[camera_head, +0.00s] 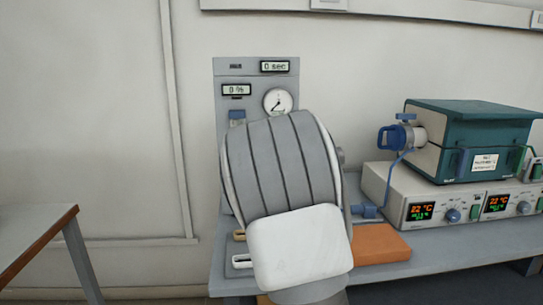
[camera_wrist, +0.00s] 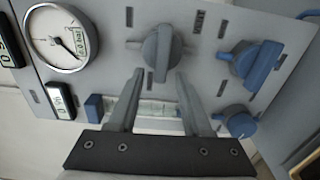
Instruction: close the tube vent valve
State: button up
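My gripper (camera_wrist: 160,76) is open and empty in the wrist view, with its fingertips pointing at a grey panel (camera_wrist: 110,18). A grey knob (camera_wrist: 162,52) with a raised grip sits just beyond the gap between the fingertips; I cannot tell whether they touch it. Two blue knobs, an upper one (camera_wrist: 252,62) and a lower one (camera_wrist: 236,121), are on the panel to the right of the fingers. No readable label shows which is the tube vent valve. In the head view my arm covers most of the panel (camera_head: 228,68) and hides the gripper and knobs.
The panel has a round gauge (camera_head: 278,101) and small displays. To the right, a teal furnace (camera_head: 470,125) with a blue tube end fitting (camera_head: 392,138) stands on a control box (camera_head: 405,203). An orange-brown block (camera_head: 380,244) lies on the grey bench (camera_head: 440,262). A table (camera_head: 40,240) stands at left.

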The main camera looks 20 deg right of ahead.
jog(key=p+v, duration=0.3)
jog(key=v, duration=1.4)
jog(key=shift+s, duration=0.25)
jog(key=shift+r, duration=0.1)
jog(key=s+a+f+m+g+y, duration=0.15)
jog(key=s+a+m+g, duration=0.3)
jog(key=s, duration=0.45)
jog(key=s+a+f+m+g+y, duration=0.1)
jog(key=s+a+m+g+y, duration=0.2)
jog(key=s+m, duration=0.45)
jog(key=s+a+f+m+g+y, duration=0.1)
jog(key=s+a+f+m+g, duration=0.25)
jog(key=s, duration=0.65)
notch_tip(320, 180, up, 22)
jog(key=a+p, duration=0.1)
jog(key=p, duration=2)
jog(key=shift+g+p, duration=0.3)
jog(key=shift+g, duration=0.1)
